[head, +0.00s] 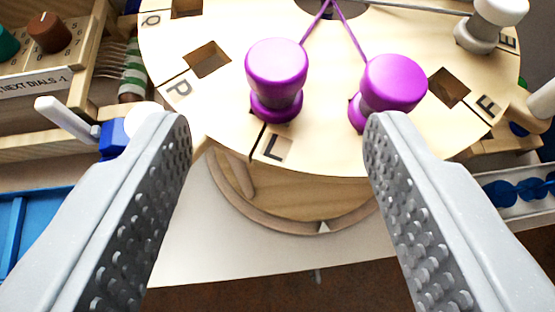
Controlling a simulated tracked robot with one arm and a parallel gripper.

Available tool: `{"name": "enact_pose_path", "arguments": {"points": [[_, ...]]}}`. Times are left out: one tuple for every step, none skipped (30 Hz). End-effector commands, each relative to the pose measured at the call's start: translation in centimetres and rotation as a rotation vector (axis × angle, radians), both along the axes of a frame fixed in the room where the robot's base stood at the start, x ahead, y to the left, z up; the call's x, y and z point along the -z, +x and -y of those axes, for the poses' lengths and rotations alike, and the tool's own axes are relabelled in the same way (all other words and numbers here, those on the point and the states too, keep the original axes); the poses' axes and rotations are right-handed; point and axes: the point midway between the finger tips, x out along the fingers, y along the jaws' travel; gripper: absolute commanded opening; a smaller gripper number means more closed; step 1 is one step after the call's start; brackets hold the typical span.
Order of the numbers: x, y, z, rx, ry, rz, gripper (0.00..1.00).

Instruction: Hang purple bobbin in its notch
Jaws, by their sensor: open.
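Two purple bobbins stand on a round wooden board (225,100). The left purple bobbin (276,75) is near the slit and square marked L. The right purple bobbin (392,88) is farther right and leans slightly. A purple thread runs from each toward the dark central hole (345,8). A thin dark notch (258,143) cuts the board's front edge beside the L. My gripper (279,135) is open and empty. Its fingers are in front of the board, one on each side, with both bobbins beyond and between the tips; the right fingertip overlaps the right bobbin's lower edge.
A white and grey bobbin (487,25) stands at the upper right. Square holes lie near P (207,59) and F (449,88). A dial panel (50,35), a blue part with a white lever (112,138) and a blue tray (25,225) are at left. Blue beads (520,192) lie at right.

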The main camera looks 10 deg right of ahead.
Motion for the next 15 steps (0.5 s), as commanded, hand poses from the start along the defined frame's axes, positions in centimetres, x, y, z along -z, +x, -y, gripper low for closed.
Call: {"name": "enact_pose_path", "arguments": {"points": [[-0.5,-0.6,-0.1,-0.001,0.0,0.004,0.52],[-0.7,-0.9,-0.2,-0.001,0.0,0.004,0.52],[-0.9,-1.3,-0.2,-0.002,0.0,0.004,0.52],[-1.1,-1.6,-0.3,-0.002,0.0,0.004,0.52],[-1.2,-1.9,-0.3,-0.002,0.001,0.003,0.52],[-1.4,-2.3,-0.4,-0.002,0.001,0.003,0.52],[-1.5,-2.5,-0.4,-0.001,0.0,0.003,0.52],[-1.7,-2.7,-0.4,-0.001,0.0,0.003,0.52],[-1.8,-3.0,-0.4,-0.001,0.0,0.003,0.52],[-1.9,-3.2,-0.4,-0.001,0.0,0.003,0.52],[-2.0,-3.4,-0.4,0.0,0.001,0.003,0.52],[-2.1,-3.5,-0.4,0.0,0.001,0.003,0.52],[-2.1,-3.6,-0.5,0.0,0.001,0.003,0.52],[-2.2,-3.7,-0.5,0.0,0.001,0.004,0.52],[-2.6,-3.8,-0.5,-0.002,0.002,0.006,0.52]]}}
